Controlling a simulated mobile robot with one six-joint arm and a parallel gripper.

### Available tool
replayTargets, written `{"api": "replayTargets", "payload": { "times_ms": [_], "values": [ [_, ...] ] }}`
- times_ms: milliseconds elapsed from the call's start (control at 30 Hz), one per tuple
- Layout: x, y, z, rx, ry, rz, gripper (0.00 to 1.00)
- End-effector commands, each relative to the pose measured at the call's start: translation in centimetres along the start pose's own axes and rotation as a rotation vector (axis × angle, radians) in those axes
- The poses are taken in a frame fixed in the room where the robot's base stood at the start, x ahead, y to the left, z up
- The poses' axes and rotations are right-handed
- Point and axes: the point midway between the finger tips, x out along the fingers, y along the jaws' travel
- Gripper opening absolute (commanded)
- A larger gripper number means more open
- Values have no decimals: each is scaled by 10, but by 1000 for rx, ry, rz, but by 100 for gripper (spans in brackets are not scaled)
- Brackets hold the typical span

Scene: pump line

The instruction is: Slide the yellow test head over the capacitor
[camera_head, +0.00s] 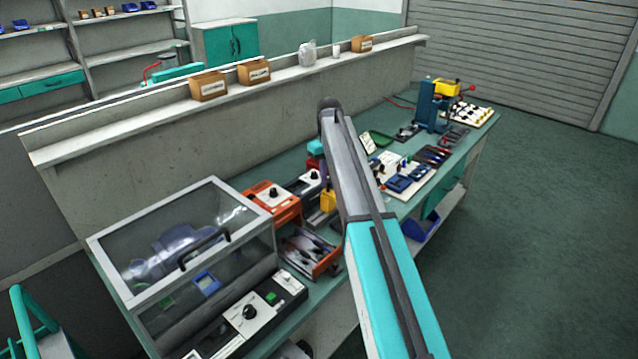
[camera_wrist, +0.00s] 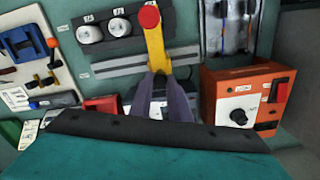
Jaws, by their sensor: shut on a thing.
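The yellow test head (camera_wrist: 155,48) is a narrow yellow arm with a round red end (camera_wrist: 149,16). My gripper (camera_wrist: 159,82) is shut on its near part in the wrist view. The test head crosses a grey rail (camera_wrist: 115,66). Two silver round capacitors (camera_wrist: 90,33) (camera_wrist: 118,28) sit in a dark holder (camera_wrist: 104,45) to the left of the test head, apart from it. In the head view my arm hides the gripper and the capacitors; a yellow part (camera_head: 327,201) shows just left of the arm.
An orange box (camera_wrist: 240,100) with a knob and red switch stands close on the right. A white board (camera_wrist: 40,65) with blue and orange parts lies left. A clear-lidded case (camera_head: 185,245) and a control box (camera_head: 245,318) stand at the near end of the bench.

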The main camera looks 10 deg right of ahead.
Motion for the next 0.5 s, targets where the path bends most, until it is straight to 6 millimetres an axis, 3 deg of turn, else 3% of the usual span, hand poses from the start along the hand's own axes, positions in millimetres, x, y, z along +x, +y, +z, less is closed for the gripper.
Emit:
{"api": "replayTargets", "payload": {
  "times_ms": [300,333,400,500],
  "values": [
    [1,0,-1,-3,1,-2,0],
    [1,0,-1,-3,1,-2,20],
    [1,0,-1,-3,1,-2,31],
    [1,0,-1,-3,1,-2,35]
  ]
}}
